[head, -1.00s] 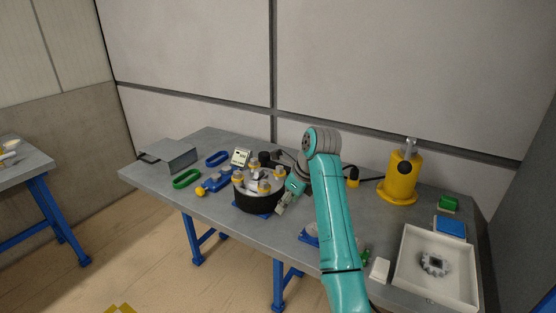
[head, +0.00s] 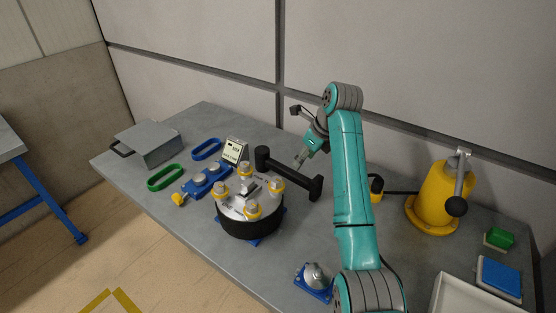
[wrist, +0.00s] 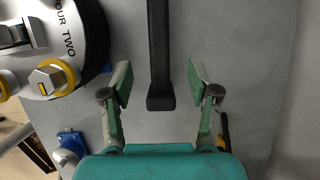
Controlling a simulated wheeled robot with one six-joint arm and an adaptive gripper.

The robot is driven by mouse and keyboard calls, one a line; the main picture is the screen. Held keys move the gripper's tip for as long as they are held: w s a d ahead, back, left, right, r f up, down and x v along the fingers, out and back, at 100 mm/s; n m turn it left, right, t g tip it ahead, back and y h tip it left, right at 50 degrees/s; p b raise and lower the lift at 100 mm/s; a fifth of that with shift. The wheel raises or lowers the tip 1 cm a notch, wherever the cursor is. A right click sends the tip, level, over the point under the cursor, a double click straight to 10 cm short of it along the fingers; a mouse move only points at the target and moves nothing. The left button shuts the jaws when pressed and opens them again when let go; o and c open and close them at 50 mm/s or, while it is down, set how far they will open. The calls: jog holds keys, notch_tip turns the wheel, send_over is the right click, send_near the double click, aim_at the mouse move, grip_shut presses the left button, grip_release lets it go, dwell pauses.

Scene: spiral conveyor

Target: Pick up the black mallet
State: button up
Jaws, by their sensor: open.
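The black mallet (head: 292,180) lies on the grey table just behind and to the right of the round black fixture. Its two thick ends and the bar between them show in the head view. My gripper (head: 301,161) is above and behind the mallet's bar, pointing down toward it. In the wrist view my gripper (wrist: 160,76) is open, with one finger on each side of the mallet's black bar (wrist: 158,50). The bar's thick end lies between the fingers, with a gap on both sides. I see no contact.
The round fixture with yellow-based bolts (head: 249,208) stands close to the left of the mallet. A yellow press-like device (head: 432,198) stands to the right. A small display (head: 236,152), green ring (head: 165,178) and blue ring (head: 207,149) are farther left. The wall is behind.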

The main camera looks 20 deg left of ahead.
aim_at(296, 173)
jog(key=x, duration=1)
jog(key=shift+s+d+f, duration=0.1)
jog(key=shift+s+d, duration=0.1)
jog(key=shift+d, duration=0.05)
grip_shut()
